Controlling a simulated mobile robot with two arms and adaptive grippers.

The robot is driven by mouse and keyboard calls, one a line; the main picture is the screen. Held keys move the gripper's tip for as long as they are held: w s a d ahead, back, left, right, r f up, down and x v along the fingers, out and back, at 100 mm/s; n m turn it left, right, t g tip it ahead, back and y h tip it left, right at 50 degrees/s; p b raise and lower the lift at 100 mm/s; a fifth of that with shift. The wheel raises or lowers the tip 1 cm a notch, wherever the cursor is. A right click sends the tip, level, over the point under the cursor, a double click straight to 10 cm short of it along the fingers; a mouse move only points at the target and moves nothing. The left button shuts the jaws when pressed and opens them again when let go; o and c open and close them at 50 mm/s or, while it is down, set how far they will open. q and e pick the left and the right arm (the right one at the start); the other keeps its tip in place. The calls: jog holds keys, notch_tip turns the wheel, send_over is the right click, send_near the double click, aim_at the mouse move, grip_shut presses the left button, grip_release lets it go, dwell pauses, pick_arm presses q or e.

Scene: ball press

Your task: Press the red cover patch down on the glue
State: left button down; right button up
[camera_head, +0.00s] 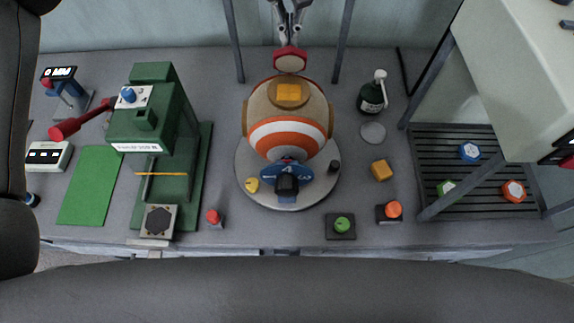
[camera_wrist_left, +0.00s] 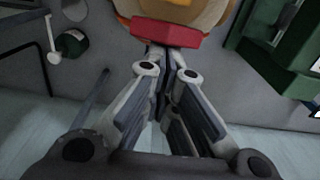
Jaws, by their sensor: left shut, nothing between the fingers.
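The red cover patch (camera_head: 290,63) is at the far side of the striped ball (camera_head: 286,137) in the head view. It also shows in the left wrist view (camera_wrist_left: 166,32), close against the ball (camera_wrist_left: 205,12). My left gripper (camera_head: 290,42) is shut and empty, with its fingertips right at the back of the patch. In the wrist view the fingertips (camera_wrist_left: 162,52) meet the patch's near edge; I cannot tell how firmly they touch. The glue is hidden from both views. My right gripper is not in view.
The ball rests on a round grey plate (camera_head: 243,178) with an orange square (camera_head: 289,95) on top. A green press (camera_head: 150,125) stands left. A dark bottle (camera_head: 371,98) stands right of the ball. Two grey posts (camera_head: 233,40) (camera_head: 343,40) flank the gripper.

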aim_at(289, 88)
pick_arm(q)
jog(key=shift+f, duration=0.15)
jog(key=shift+f+b, duration=0.4)
jog(key=shift+f, duration=0.1)
jog(key=shift+s+r+b, duration=0.2)
jog(key=shift+s+b, duration=0.15)
jog(key=shift+s, duration=0.7)
jog(key=shift+s+r+b, duration=0.25)
jog(key=shift+s+b, duration=0.05)
jog(key=shift+s, duration=0.7)
jog(key=shift+s+r+b, duration=0.2)
jog(key=shift+s+b, duration=0.15)
jog(key=shift+s, duration=0.7)
jog(key=shift+f, duration=0.2)
jog(key=shift+r, duration=0.15)
notch_tip(289, 88, up, 9)
jog(key=p, duration=0.5)
jog(key=shift+p, duration=0.4)
